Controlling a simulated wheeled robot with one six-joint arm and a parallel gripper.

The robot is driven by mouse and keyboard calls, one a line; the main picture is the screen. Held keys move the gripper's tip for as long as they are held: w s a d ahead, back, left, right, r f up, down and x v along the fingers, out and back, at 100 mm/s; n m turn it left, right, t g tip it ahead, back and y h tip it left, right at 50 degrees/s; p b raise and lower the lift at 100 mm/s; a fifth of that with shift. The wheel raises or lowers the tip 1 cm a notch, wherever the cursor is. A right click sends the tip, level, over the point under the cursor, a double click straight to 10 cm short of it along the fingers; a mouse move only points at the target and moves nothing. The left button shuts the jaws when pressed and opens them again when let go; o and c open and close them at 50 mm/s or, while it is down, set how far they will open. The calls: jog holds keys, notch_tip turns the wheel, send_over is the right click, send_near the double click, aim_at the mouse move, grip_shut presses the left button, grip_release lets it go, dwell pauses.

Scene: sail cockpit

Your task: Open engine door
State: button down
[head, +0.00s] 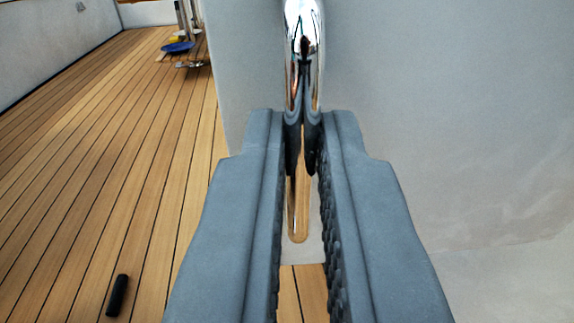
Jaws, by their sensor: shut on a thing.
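A shiny chrome handle (305,45) rises at the top middle of the view, in front of a pale grey-white panel (430,110) that looks like the engine door. My gripper (303,130) is shut on the handle, with its two grey fingers on either side of the handle's lower part. The fingertips hide part of the handle. The panel's left edge stands against the deck, and I cannot tell whether it is ajar.
A wooden plank deck (110,150) stretches away on the left, mostly clear. A small black cylinder (117,295) lies on it at the lower left. A blue dish-like thing (178,47) and other items sit farther back. A pale wall (50,40) borders the far left.

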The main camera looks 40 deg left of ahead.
jog(key=s+d, duration=0.1)
jog(key=d, duration=0.6)
jog(key=shift+s+d+r+n, duration=0.15)
jog(key=shift+s+d+n, duration=0.1)
jog(key=shift+d+n, duration=0.05)
jog(key=c, duration=1.5)
grip_release()
jog(key=shift+w+a+g+y, duration=0.1)
jog(key=shift+a+g+y, duration=0.1)
jog(key=shift+g+y, duration=0.1)
jog(key=v, duration=1.7)
jog(key=shift+s+d, duration=0.15)
jog(key=shift+s, duration=0.1)
jog(key=shift+w, duration=0.1)
